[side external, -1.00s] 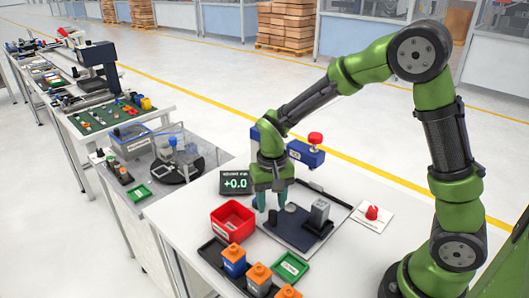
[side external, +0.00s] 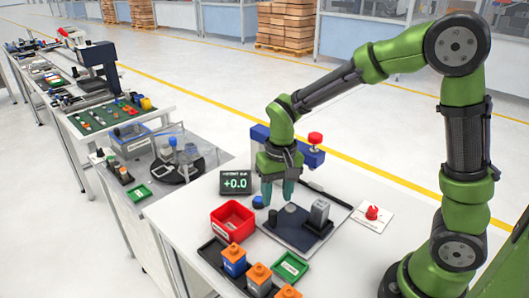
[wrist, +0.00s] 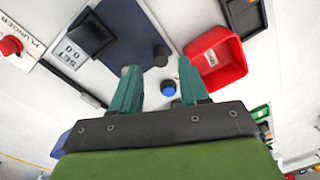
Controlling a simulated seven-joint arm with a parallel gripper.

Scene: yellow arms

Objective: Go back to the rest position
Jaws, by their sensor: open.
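My green arm hangs over the white table, with my gripper (side external: 278,199) pointing down above the back left part of the dark plate (side external: 293,230). The teal fingers are apart with nothing between them, and they touch nothing that I can see. In the wrist view my gripper (wrist: 157,67) is open too. A blue round button or knob (side external: 258,203) sits on the table just left of the fingers; the wrist view shows it (wrist: 168,88) between and beyond them. A dark round piece (side external: 291,208) stands on the plate close to the fingertips.
A red bin (side external: 232,222) stands at left, a display (side external: 235,182) reading +0.0 behind it. A blue fixture with a red knob (side external: 315,138) stands behind. Orange-topped blocks (side external: 234,250) line the front.

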